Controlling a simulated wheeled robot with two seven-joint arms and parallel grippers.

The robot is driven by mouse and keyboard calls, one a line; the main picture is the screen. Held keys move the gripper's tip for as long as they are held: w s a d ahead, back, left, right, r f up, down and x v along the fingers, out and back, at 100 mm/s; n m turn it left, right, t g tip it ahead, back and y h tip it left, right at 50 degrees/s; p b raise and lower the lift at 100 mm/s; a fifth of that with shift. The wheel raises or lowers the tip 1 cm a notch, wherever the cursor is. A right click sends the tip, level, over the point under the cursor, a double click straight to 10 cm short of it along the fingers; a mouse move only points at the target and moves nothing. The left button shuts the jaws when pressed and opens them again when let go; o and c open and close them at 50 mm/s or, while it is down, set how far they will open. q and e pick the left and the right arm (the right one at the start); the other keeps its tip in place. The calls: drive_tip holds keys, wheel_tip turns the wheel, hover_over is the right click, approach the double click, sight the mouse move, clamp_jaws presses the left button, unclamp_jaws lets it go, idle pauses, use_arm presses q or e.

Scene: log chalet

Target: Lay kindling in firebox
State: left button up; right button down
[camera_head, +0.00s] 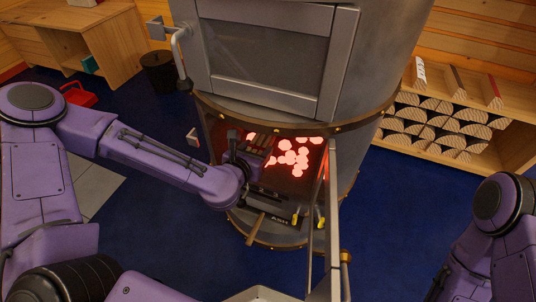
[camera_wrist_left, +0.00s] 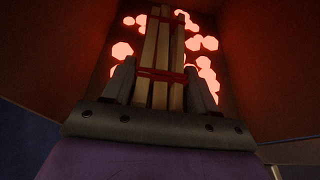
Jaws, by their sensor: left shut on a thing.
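The stove's lower firebox (camera_head: 298,182) is open, with glowing red embers (camera_head: 292,155) on its bed. My left gripper (camera_head: 256,148) reaches into the opening from the left. In the left wrist view it is shut on a kindling bundle (camera_wrist_left: 162,45), pale sticks tied with red bands. The bundle points inward towards the embers, which show around and beyond it. In the head view the bundle (camera_head: 268,142) is mostly hidden by my gripper. I cannot tell whether it touches the bed. My right arm shows at the right edge, its gripper out of view.
The firebox door (camera_head: 333,215) stands open on the right of the opening. Above, a glass door (camera_head: 268,60) is closed. A log rack (camera_head: 510,140) stands at the right. A dark bin (camera_head: 159,74) and a red object (camera_head: 78,95) are at the left. Blue floor is clear between.

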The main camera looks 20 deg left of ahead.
use_arm(q)
drive_tip(key=w+b, duration=0.1)
drive_tip(key=w, duration=0.7)
drive_tip(key=shift+d+r, duration=0.1)
drive_tip(key=shift+r, duration=0.05)
drive_tip(key=shift+w+f+b, duration=0.15)
drive_tip(key=shift+f+b, duration=0.3)
drive_tip(key=shift+f, duration=0.3)
wheel_tip(320, 180, down, 6)
drive_tip(key=b, duration=0.3)
drive_tip(key=shift+w, duration=0.15)
drive_tip(key=shift+r, duration=0.3)
drive_tip(key=shift+f, duration=0.1)
drive_tip(key=o, duration=0.7)
drive_tip(key=shift+f, duration=0.1)
drive_tip(key=o, duration=0.5)
